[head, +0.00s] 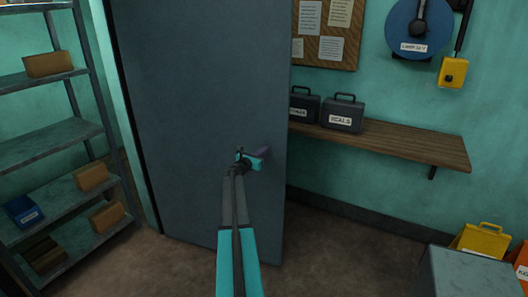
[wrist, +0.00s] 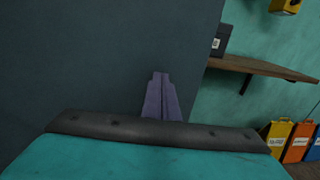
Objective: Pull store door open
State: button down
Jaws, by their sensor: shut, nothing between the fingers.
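The store door (head: 205,90) is a tall dark grey-blue panel in the middle of the head view, hinged side toward the left. It stands ajar, with the room beyond showing past its right edge. My gripper (head: 260,157) is in front of the door near its right edge, at about mid height. In the wrist view my gripper's purple fingers (wrist: 161,95) are closed together with nothing between them, and the door (wrist: 100,60) fills the left and centre behind them. No handle shows clearly; whether the fingertips touch the door I cannot tell.
A metal shelf rack (head: 60,140) with boxes stands at the left. A wooden wall shelf (head: 400,145) holding dark cases (head: 342,114) is at the right. A yellow container (head: 483,240) and a grey cabinet top (head: 470,275) are at lower right. Brown floor is clear around the door's foot.

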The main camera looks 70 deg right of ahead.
jog(key=shift+w+a, duration=0.1)
jog(key=shift+w, duration=0.05)
jog(key=s+a+b, duration=0.1)
jog(key=a+b, duration=0.2)
jog(key=a, duration=1)
jog(key=shift+s+a+b, duration=0.35)
jog(key=shift+s, duration=0.05)
dwell(0.7)
